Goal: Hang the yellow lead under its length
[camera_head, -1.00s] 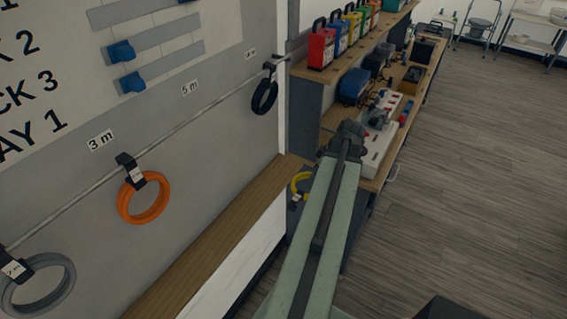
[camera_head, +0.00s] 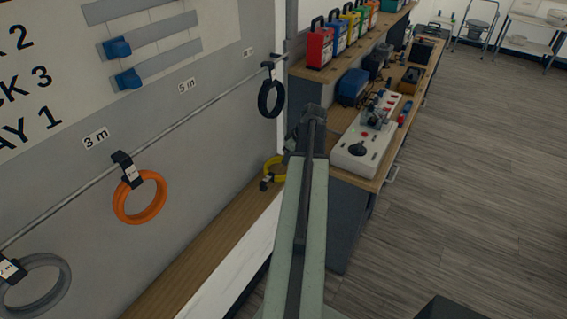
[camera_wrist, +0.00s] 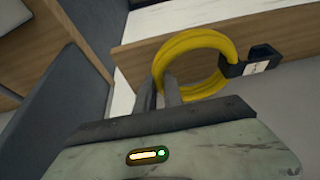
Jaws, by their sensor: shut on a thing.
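The yellow lead (camera_wrist: 195,42) is a coiled ring with a black hook clip (camera_wrist: 252,62) bearing a white tag; the tag's writing is too small to read. My gripper (camera_wrist: 160,92) is shut on the coil's lower left side in the wrist view. In the head view the yellow lead (camera_head: 270,172) shows left of my forearm, in front of the wooden ledge, apart from the rail. My forearm partly hides it. The metal rail (camera_head: 187,111) runs along the grey wall, with labels 3 m (camera_head: 96,138) and 5 m (camera_head: 187,85). The rail under 5 m is bare.
An orange lead (camera_head: 140,197) hangs under 3 m, a grey lead (camera_head: 35,288) at lower left, and a black lead (camera_head: 271,98) at the rail's far end. A wooden ledge (camera_head: 195,250) runs below. A cluttered workbench (camera_head: 345,182) stands right of the wall.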

